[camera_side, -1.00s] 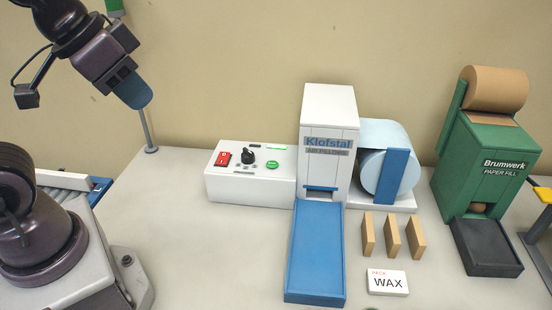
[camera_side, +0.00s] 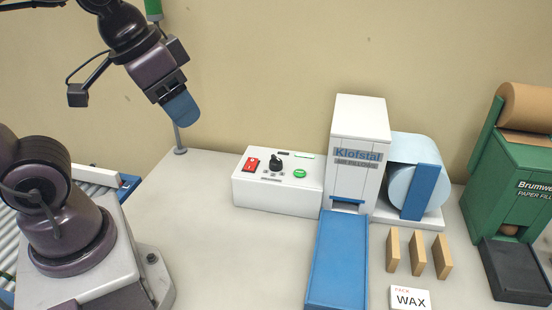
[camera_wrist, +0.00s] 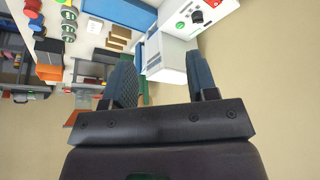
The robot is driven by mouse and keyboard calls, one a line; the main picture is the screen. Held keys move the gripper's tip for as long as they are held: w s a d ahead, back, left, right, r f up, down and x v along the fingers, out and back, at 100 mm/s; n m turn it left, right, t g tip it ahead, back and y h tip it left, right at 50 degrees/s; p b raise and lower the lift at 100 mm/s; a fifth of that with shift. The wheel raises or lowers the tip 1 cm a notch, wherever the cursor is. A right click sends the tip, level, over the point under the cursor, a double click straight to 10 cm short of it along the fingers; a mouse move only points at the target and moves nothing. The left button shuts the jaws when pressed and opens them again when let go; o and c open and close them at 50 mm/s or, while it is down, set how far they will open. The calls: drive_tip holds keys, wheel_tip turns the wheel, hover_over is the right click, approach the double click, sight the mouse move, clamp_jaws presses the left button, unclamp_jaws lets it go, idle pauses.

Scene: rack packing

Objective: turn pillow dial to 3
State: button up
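The pillow dial is a black knob (camera_side: 276,161) on top of a white control box (camera_side: 262,194), between a red switch (camera_side: 250,164) and a green button (camera_side: 300,174). The marks around it are too small to read, so its setting cannot be told. The knob also shows near the top of the wrist view (camera_wrist: 197,17). My gripper (camera_side: 182,108) hangs up and to the left of the box, clear of it. In the wrist view its two blue fingers (camera_wrist: 162,70) stand apart with nothing held between them.
The white Klofstal machine (camera_side: 359,178) with a blue chute (camera_side: 338,262) stands right of the box. Beyond are a pale blue roll (camera_side: 403,184), several tan blocks (camera_side: 417,256), a WAX card (camera_side: 410,299) and a green Brunwerk machine (camera_side: 515,185). A thin post (camera_side: 178,140) stands left of the box.

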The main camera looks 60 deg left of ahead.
drive_tip(key=shift+o, duration=0.3)
drive_tip(key=w+a+f+n+g, duration=0.1)
drive_tip(key=w+f+n+g, duration=0.1)
drive_tip(key=w, duration=0.4)
drive_tip(key=shift+w+a+f+h, duration=0.2)
drive_tip(key=shift+a+f+h, duration=0.1)
drive_tip(key=shift+f, duration=0.2)
drive_tip(key=n+g, duration=0.3)
drive_tip(key=n, duration=1.3)
approach(276, 158)
wheel_tip(276, 158, down, 10)
drive_tip(key=shift+s+d+f, duration=0.15)
drive_tip(key=shift+f, duration=0.05)
drive_tip(key=c, duration=0.9)
